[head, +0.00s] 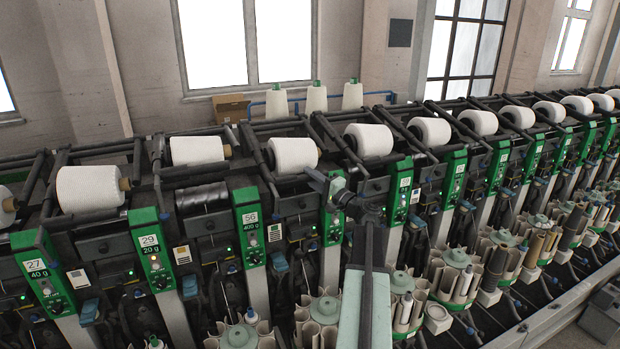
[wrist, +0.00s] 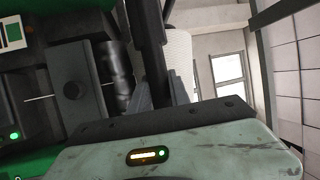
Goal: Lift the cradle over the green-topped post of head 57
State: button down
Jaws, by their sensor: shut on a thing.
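The green-topped post (head: 335,222) in the middle of the head view is partly covered by my arm, and I cannot read its number. My gripper (head: 318,181) is beside the top of the covered post. In the wrist view my gripper (wrist: 160,97) is shut on the dark bar of the cradle (wrist: 152,50), one finger on each side. A white yarn cone (wrist: 179,55) shows behind the bar, with a black drum (wrist: 115,75) to its left. Whether the bar clears the post top cannot be told.
White cones (head: 293,154) line the machine top. Bobbin magazines (head: 457,258) crowd the front. Open space shows above the machine, before the wall.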

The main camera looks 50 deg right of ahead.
dwell(0.9)
jog(key=r+p, duration=0.3)
jog(key=s+r+p, duration=0.1)
jog(key=r+p, duration=0.5)
jog(key=shift+s+a+r, duration=0.15)
jog(key=shift+a+r, duration=0.1)
jog(key=shift+a, duration=0.05)
jog(key=shift+f, duration=0.2)
jog(key=c, duration=1.2)
grip_release()
jog(key=shift+c, duration=0.2)
jog(key=b+v, duration=0.1)
jog(key=v, duration=0.7)
